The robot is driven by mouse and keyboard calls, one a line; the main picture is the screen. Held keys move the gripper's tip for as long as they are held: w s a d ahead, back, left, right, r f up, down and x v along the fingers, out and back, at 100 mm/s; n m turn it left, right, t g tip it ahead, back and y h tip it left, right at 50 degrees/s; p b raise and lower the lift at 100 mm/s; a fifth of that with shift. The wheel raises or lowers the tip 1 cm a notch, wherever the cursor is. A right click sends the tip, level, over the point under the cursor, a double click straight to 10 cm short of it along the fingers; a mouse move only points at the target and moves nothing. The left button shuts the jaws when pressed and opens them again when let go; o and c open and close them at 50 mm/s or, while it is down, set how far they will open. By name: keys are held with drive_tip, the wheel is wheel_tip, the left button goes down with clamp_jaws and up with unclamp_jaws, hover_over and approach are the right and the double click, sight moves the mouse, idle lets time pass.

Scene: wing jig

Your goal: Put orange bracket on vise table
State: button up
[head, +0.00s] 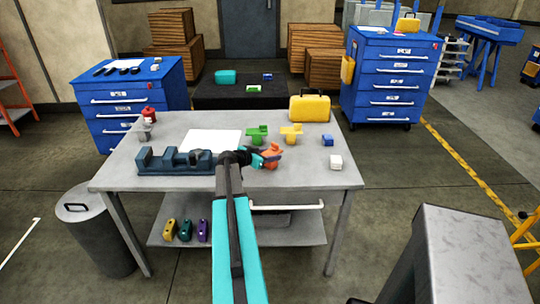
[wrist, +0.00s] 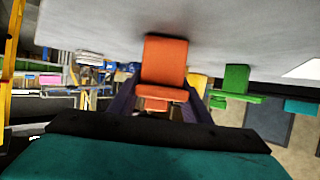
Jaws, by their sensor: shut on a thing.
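The orange bracket (head: 272,151) is at my gripper (head: 262,157) over the right-centre of the grey vise table (head: 310,176). In the wrist view the orange bracket (wrist: 165,62) sits between the two dark fingers of my gripper (wrist: 158,100), which is shut on it. The wrist picture looks upside down, with the table surface at the top. Whether the bracket touches the tabletop cannot be told. The dark blue vise (head: 175,161) stands on the table left of my gripper. My arm hides part of the table's front edge.
A green bracket (head: 257,134), a yellow bracket (head: 291,134), a blue block (head: 328,140), a white block (head: 336,161) and a yellow case (head: 309,108) are on the table. A white sheet (head: 212,142) lies behind the vise. The front right tabletop is clear.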

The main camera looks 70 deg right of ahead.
drive_tip(key=shift+f+b, duration=0.1)
drive_tip(key=shift+b, duration=0.25)
drive_tip(key=o, duration=1.3)
drive_tip(key=shift+r+p, duration=0.2)
drive_tip(key=shift+p, duration=0.2)
drive_tip(key=shift+w+a+b, duration=0.15)
drive_tip(key=shift+a+b, duration=0.15)
drive_tip(key=shift+a, duration=0.05)
drive_tip(key=b+v, duration=0.3)
drive_tip(key=v, duration=0.8)
drive_tip(key=shift+a+r+b, duration=0.1)
drive_tip(key=shift+a+b, duration=0.05)
drive_tip(key=shift+b, duration=0.15)
